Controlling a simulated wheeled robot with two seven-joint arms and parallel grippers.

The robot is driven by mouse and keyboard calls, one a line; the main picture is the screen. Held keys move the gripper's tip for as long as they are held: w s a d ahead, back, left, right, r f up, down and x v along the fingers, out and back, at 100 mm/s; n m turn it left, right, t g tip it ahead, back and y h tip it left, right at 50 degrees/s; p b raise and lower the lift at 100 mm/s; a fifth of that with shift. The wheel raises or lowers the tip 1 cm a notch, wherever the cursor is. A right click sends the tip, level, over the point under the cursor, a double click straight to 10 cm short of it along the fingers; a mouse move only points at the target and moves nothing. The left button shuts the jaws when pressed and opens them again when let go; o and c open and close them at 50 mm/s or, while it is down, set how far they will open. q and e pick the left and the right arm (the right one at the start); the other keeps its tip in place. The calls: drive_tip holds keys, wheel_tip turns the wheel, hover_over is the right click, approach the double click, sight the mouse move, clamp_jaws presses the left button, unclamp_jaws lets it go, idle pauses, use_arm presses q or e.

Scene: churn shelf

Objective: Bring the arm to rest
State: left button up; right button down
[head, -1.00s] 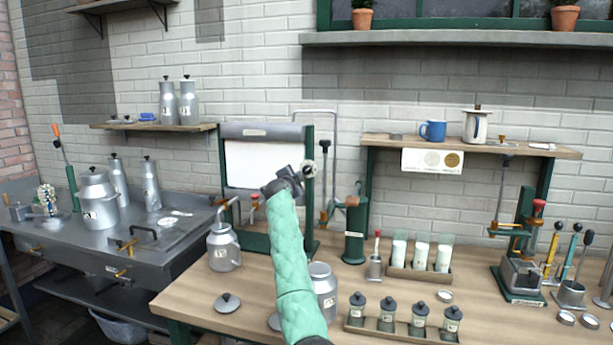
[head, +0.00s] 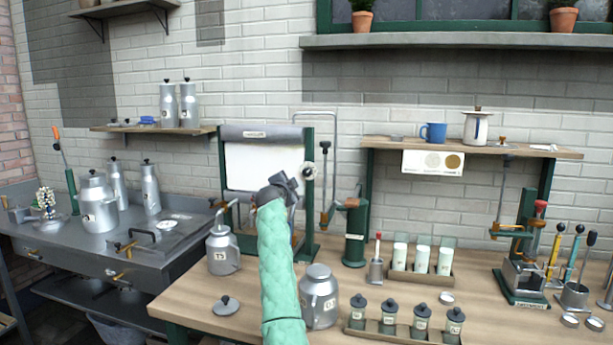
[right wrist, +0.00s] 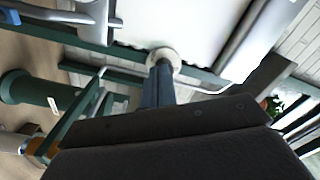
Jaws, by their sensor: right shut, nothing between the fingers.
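My right arm in its mint-green sleeve rises from the bottom middle of the head view. The gripper is shut and empty. In the right wrist view dark grey gripper parts fill the bottom, with the knob (right wrist: 163,57) and the white sheet beyond them. I cannot tell whether anything touches. My left gripper is out of view.
A metal can (head: 318,300) stands just right of my sleeve, and another can (head: 222,250) to its left. A loose lid (head: 226,305) lies on the bench. A rack of dark-lidded jars (head: 388,318) and a green cylinder (head: 355,235) stand right.

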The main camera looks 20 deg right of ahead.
idle(0.3)
